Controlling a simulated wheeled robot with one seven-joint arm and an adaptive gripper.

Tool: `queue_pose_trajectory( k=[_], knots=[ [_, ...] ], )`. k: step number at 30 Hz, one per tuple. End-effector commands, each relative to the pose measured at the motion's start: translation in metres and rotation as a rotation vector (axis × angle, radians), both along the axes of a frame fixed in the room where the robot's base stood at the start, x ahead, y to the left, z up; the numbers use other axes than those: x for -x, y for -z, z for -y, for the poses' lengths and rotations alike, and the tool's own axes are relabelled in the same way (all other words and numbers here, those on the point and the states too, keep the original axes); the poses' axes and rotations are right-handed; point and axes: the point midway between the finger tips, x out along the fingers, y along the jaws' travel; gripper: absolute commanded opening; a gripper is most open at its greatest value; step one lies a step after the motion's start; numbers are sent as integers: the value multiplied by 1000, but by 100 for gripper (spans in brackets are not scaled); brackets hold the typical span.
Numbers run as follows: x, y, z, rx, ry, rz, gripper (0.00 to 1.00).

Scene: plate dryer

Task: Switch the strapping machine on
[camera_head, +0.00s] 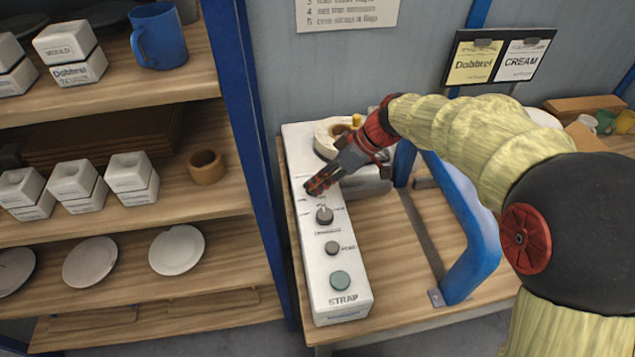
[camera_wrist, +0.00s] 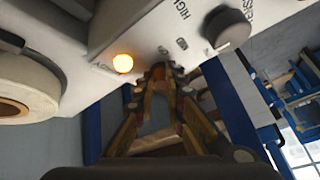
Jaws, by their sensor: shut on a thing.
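The strapping machine (camera_head: 342,300) is a long white panel unit on a wooden table in the head view. It carries dark knobs (camera_head: 324,216) and a green button above the word STRAP. My gripper (camera_head: 317,186) is at the panel's far part, beyond the knobs, with its fingertips at the panel surface. In the wrist view, the fingers converge and my gripper (camera_wrist: 160,76) is closed on a small part at the panel's edge, apparently a switch, mostly hidden by the fingertips. An orange lamp (camera_wrist: 122,63) glows on the panel beside them. A grey knob (camera_wrist: 229,27) is to the right.
A strap roll (camera_head: 327,139) sits at the machine's far end. A blue frame (camera_head: 474,245) stands to the right of the panel, under my arm.

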Motion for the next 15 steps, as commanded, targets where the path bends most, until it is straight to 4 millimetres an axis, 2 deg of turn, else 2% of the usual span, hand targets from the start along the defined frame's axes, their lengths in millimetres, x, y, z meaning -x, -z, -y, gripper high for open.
queue_pose_trajectory(
  k=[3, 4, 13, 15],
  knots=[
    [0, 0, 0, 1, 1, 0, 0],
    [0, 0, 0, 1, 1, 0, 13],
    [0, 1, 0, 1, 1, -1, 30],
    [0, 0, 0, 1, 0, 0, 30]
  ],
)
